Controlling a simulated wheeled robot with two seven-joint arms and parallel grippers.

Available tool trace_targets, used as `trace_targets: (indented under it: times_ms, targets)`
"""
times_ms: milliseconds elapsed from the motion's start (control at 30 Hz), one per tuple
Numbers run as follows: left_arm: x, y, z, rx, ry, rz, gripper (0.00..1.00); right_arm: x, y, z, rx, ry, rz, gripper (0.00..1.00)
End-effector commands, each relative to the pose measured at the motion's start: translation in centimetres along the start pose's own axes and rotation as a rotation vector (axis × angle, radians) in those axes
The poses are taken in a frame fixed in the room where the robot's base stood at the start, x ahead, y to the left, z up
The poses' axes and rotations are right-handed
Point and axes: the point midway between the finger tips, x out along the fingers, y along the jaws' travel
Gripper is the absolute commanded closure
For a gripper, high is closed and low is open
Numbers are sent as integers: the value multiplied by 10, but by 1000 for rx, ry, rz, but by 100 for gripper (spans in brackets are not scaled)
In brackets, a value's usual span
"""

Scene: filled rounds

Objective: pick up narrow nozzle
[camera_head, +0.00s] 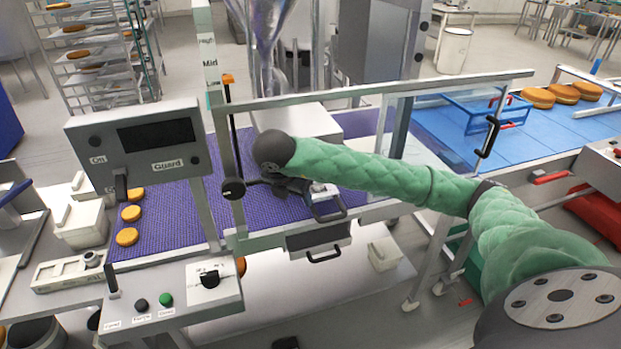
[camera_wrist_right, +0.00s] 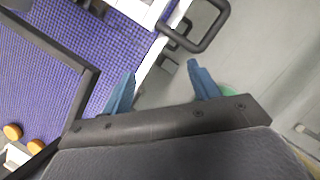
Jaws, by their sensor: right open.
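I cannot single out a narrow nozzle in either view. In the head view a steel hopper (camera_head: 268,30) tapers down to a thin spout behind the guard frame. My right arm reaches across the guard frame from the right. My right gripper (camera_head: 306,190) is over the near edge of the purple belt, close to a black U-shaped handle. In the right wrist view its two blue fingers (camera_wrist_right: 161,88) are apart with nothing between them. The black handle (camera_wrist_right: 205,35) shows just beyond the fingertips there. My left gripper is not in view.
The purple belt (camera_head: 165,215) carries several orange rounds at its left. A control panel marked Guard (camera_head: 137,143) and a button box (camera_head: 172,300) stand at the near left. A blue belt (camera_head: 440,125) with more rounds runs at the right. Metal guard posts and rails surround my gripper.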

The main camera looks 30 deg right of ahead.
Motion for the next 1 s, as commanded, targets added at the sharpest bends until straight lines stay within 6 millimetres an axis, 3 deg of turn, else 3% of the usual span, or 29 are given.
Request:
trace_targets:
  times_ms: [400,600,767,1000]
  targets:
    - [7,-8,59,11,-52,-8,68,19,0,44,3,2,-1,39]
    - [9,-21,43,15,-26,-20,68,31,0,72,2,4,-1,39]
    - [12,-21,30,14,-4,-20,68,39,0,95,3,2,0,39]
    - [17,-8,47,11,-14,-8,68,46,0,109,0,1,-1,39]
